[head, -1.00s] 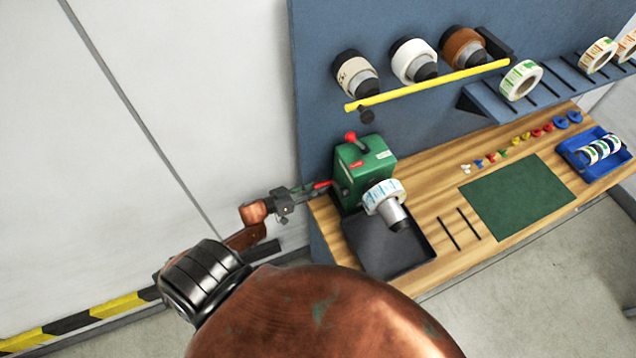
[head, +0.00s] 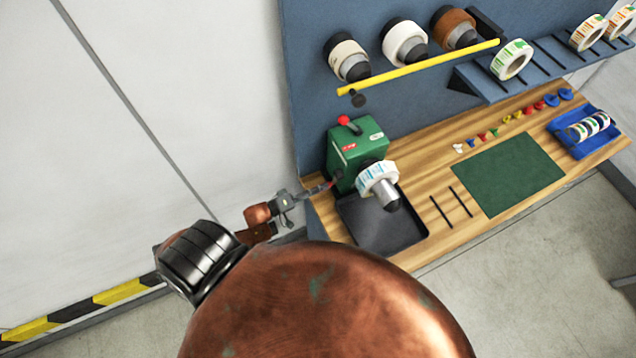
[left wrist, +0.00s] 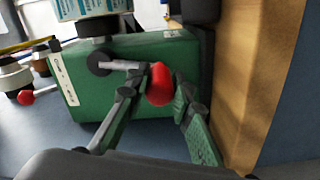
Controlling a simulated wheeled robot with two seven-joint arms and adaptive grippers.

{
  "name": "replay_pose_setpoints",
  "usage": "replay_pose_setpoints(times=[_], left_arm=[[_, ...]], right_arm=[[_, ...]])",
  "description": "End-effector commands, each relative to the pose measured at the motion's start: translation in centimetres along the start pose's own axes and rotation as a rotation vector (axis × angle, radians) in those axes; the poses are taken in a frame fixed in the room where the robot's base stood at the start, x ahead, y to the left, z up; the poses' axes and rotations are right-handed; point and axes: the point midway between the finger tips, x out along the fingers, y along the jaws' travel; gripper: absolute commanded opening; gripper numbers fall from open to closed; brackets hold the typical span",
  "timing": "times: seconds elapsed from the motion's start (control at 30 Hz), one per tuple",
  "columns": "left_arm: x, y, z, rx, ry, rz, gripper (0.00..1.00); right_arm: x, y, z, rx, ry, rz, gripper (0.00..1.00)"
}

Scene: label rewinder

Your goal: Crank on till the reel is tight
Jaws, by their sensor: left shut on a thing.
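The green rewinder (head: 358,150) stands at the left end of the wooden bench. A white label reel (head: 372,178) with blue print sits on its grey spindle (head: 385,197). My left gripper (head: 318,189) is at the machine's left side, shut on the red crank knob. In the left wrist view the red crank knob (left wrist: 160,84) lies between the two fingers of my left gripper (left wrist: 155,95), at the end of a short metal crank arm (left wrist: 122,65) on the green housing. I cannot tell how tightly the labels are wound. My right gripper is not in view.
A black tray (head: 372,232) lies below the reel. A yellow bar (head: 420,68) runs under several rolls on the blue panel. A green mat (head: 508,174) and a blue bin (head: 582,147) are to the right. A wall is close on the left.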

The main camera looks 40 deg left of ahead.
Motion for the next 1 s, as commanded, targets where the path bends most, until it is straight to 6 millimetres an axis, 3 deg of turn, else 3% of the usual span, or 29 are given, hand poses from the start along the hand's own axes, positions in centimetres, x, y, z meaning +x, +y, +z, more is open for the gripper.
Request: replay_pose_setpoints(times=[0.33, 0.9, 0.93, 1.0], left_arm=[[-0.1, 0.2, 1.6, -0.157, -0.005, -0.006, 0.0], [-0.1, 0.3, 2.0, -0.189, -0.005, -0.006, 0.0], [-0.1, 0.2, 2.0, -0.189, -0.005, -0.006, 0.22], [-0.1, 0.3, 1.9, -0.188, -0.005, -0.006, 0.26]], right_arm=[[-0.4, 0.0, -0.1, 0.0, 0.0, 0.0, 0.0], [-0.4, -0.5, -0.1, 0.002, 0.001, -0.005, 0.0], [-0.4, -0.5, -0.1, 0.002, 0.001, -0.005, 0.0], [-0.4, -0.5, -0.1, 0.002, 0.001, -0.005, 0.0]])
